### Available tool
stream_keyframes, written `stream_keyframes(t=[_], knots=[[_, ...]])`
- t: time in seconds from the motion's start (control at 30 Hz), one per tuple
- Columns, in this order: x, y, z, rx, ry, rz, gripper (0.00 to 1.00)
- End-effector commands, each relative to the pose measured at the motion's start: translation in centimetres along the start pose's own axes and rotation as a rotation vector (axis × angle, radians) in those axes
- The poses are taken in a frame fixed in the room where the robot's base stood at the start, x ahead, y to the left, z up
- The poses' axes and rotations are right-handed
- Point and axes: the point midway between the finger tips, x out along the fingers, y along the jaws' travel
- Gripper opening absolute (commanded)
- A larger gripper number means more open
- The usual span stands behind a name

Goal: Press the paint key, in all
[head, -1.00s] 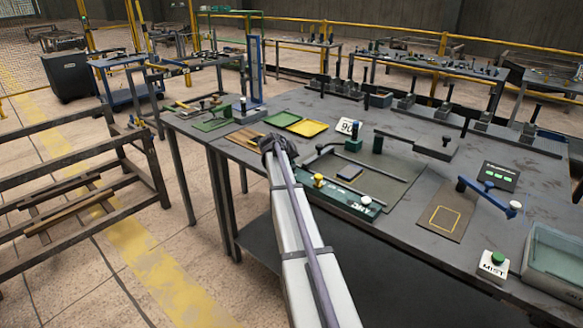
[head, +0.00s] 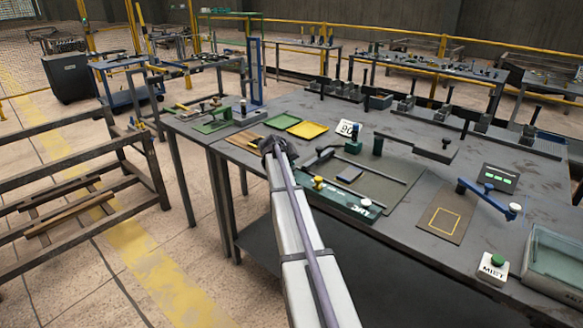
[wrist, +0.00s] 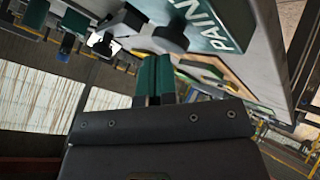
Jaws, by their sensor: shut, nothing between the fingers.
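In the wrist view, a teal housing (wrist: 222,22) lettered PAINT fills the upper right, seen tilted. A round black knob (wrist: 170,38) stands out from it beside the lettering. My gripper (wrist: 154,58) has its two green fingers together and empty, with the tips close to that knob. I cannot tell whether they touch it. In the head view my arm's dark end is over the table's front left part. It hides what lies behind it, and I cannot make out the PAINT lettering or the fingers there.
A green strip (head: 345,203) with a yellow knob (head: 318,183) and a white knob (head: 366,202) lies right of my arm. Green and yellow trays (head: 308,129) lie beyond.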

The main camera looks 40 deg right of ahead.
Motion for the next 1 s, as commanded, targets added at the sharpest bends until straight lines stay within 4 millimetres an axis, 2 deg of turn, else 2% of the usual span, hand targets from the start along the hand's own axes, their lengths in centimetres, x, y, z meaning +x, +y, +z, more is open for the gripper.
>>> stream_keyframes(t=[0.13,0.57,1.0], knots=[[-0.8,0.6,-0.6,0.000,0.000,0.000,0.00],[-1.1,0.8,-0.9,0.000,0.000,0.000,0.00],[-4.3,3.1,-3.1,0.000,0.000,0.000,0.00]])
